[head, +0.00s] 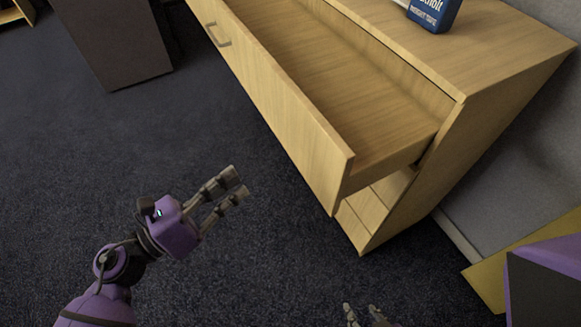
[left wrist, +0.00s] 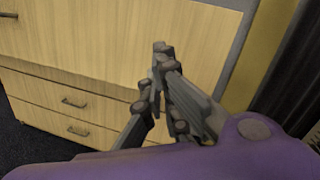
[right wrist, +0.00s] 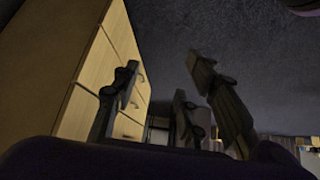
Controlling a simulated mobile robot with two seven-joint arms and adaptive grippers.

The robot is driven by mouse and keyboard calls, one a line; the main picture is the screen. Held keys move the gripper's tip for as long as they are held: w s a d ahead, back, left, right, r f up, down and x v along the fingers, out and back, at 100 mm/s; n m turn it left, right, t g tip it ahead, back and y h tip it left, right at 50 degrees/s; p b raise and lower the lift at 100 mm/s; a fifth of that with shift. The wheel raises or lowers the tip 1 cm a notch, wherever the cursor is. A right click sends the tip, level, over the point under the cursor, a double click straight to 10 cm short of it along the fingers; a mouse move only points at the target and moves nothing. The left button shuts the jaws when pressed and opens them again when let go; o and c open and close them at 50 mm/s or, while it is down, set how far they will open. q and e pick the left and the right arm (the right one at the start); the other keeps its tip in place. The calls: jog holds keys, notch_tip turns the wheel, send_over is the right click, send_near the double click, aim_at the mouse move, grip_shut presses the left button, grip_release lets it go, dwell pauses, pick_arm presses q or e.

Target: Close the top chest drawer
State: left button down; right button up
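The light wood chest (head: 500,75) stands at the right of the head view. Its top drawer (head: 290,125) is pulled far out and looks empty, with a dark handle (head: 217,35) on its front. My left gripper (head: 237,185) is in front of the drawer front, apart from it, with a gap between its fingers and nothing held. The left wrist view shows its fingers (left wrist: 160,75) before a wood front. My right gripper (head: 363,313) is at the bottom edge of the head view, below the chest's near corner. Its spread fingers (right wrist: 165,75) show empty in the right wrist view.
A blue box (head: 434,14) stands on the chest top. Lower drawers with handles (left wrist: 75,103) look shut. A dark cabinet (head: 115,40) stands at upper left. A yellow and purple object (head: 545,265) is at lower right. The dark carpet before the chest is clear.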

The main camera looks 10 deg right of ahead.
pick_arm(q)
jog(key=s+d+f+m+g, duration=0.1)
jog(key=s+f+m+g, duration=0.1)
jog(key=s+m+g, duration=0.3)
jog(key=m+t+p, duration=0.1)
jog(key=m+p, duration=0.1)
jog(key=p, duration=0.2)
send_near(319, 174)
jog(key=x, duration=0.5)
jog(key=shift+w+d, duration=0.15)
jog(key=shift+d, duration=0.05)
jog(key=shift+w+d+f, duration=0.15)
jog(key=shift+d+f, duration=0.05)
jog(key=shift+d, duration=0.5)
pick_arm(e)
jog(key=shift+w+r, duration=0.15)
jog(key=shift+r, duration=0.85)
jog(key=shift+w+r, duration=0.1)
jog(key=shift+r, duration=0.9)
